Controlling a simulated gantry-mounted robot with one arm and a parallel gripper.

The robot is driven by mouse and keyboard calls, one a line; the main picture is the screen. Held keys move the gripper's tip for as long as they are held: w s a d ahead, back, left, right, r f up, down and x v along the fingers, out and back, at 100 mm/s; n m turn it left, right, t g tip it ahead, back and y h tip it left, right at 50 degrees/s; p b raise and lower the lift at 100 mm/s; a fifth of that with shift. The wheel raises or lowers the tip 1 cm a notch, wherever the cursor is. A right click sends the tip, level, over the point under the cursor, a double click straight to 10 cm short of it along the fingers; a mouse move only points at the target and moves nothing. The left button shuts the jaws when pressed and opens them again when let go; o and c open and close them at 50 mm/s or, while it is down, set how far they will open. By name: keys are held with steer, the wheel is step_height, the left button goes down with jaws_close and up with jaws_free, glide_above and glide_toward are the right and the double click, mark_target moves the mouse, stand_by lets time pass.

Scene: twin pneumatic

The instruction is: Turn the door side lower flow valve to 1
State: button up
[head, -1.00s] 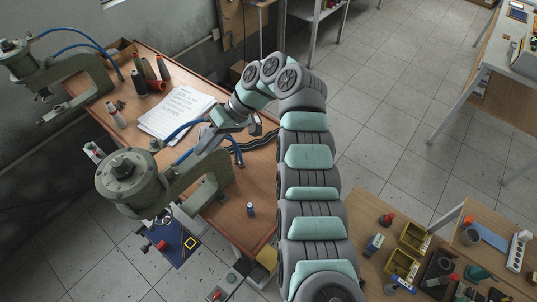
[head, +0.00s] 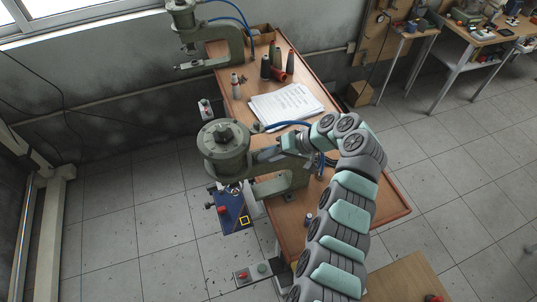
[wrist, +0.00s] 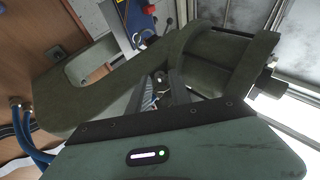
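A green-grey press (head: 222,147) stands at the table's near left side; its dark olive frame (wrist: 85,75) fills much of the wrist view. A second press (head: 215,42) stands further back. My gripper (head: 262,154) is close to the right side of the near press's round head, above its arm. In the wrist view my gripper's dark fingers (wrist: 160,88) point at the press frame, with a small light round part between or just beyond them. I cannot tell whether they touch it, or how far apart they are. I cannot make out the lower flow valve or its setting.
Blue hoses (head: 287,124) run close to my wrist.

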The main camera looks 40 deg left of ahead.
steer(key=shift+s+a+f, duration=0.2)
steer(key=shift+a+f, duration=0.1)
steer(key=shift+f, duration=0.1)
steer(key=shift+c, duration=0.2)
jaws_close()
